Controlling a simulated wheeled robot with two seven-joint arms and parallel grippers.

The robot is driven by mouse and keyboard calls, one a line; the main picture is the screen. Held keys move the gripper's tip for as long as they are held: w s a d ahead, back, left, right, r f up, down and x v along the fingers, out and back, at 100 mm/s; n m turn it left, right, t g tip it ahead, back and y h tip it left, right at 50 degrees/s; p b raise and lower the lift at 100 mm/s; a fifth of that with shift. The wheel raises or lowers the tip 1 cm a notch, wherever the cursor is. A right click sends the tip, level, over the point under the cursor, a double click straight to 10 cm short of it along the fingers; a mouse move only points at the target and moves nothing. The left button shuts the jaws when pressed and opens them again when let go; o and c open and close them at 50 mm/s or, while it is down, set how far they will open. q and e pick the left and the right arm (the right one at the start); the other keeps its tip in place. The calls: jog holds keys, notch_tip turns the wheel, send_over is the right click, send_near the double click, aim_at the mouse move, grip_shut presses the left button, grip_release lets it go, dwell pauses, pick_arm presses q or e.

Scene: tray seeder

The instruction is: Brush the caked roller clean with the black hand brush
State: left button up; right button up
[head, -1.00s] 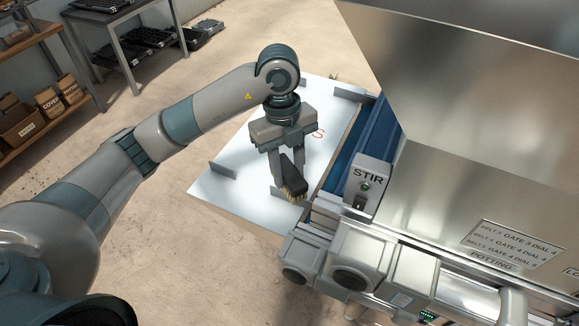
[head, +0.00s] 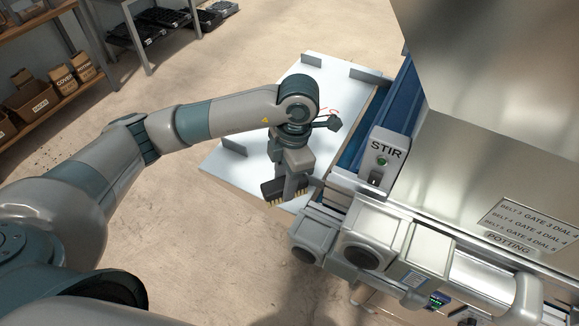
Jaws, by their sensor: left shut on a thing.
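My left gripper (head: 288,187) is shut on the black hand brush (head: 270,187). The brush hangs below the gripper with its tan bristles pointing down. It is over the near end of the white table, left of the grey machine housings; I cannot tell whether the bristles touch anything. No caked roller can be made out for certain in the head view. My right gripper is not in view.
The machine, with a STIR switch box (head: 380,160), a blue belt (head: 395,115) and a large metal hopper (head: 490,80), fills the right side. The white table (head: 225,175) has low grey stops. Shelves with boxes (head: 30,98) stand at the far left.

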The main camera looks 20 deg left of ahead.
aim_at(277, 198)
pick_arm(q)
jog(key=f+m, duration=0.1)
jog(key=m, duration=0.2)
jog(key=s+f+m, duration=0.1)
jog(key=f+m, duration=0.1)
jog(key=m, duration=0.1)
jog(key=s+a+f+m+t+b, duration=0.1)
jog(key=m, duration=0.2)
jog(key=shift+a+f, duration=0.1)
jog(key=shift+f, duration=0.15)
jog(key=s+f+m+t+b, duration=0.1)
jog(key=s+f+m, duration=0.1)
jog(key=m, duration=0.7)
jog(key=s+a+f+m+h+b, duration=0.1)
jog(key=f+m, duration=0.3)
jog(key=m, duration=0.4)
jog(key=shift+s+a+m+t, duration=0.3)
jog(key=shift+s+m+t, duration=0.1)
jog(key=shift+s, duration=0.4)
jog(key=shift+f, duration=0.1)
